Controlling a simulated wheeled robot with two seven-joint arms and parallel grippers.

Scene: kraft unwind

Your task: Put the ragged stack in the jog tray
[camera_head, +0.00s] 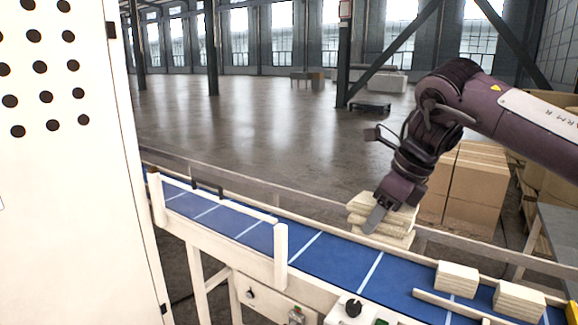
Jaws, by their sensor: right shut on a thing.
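The ragged stack (395,238), a pile of pale cream layers with uneven edges, is at the far side of the blue conveyor, right of the picture's centre. My right gripper (374,222) comes down on it from the upper right and is shut on it. One finger shows against its near face; the other finger is hidden. I cannot tell whether the stack touches the belt. My left gripper is not in view. I cannot pick out the jog tray with certainty.
The blue conveyor (318,258) with white cross lines runs from left to lower right, with pale rails and upright posts (280,256). Two neater cream stacks (457,278) (518,300) stand at its right. Cardboard boxes (475,185) stand behind. A white perforated cabinet (70,190) fills the left.

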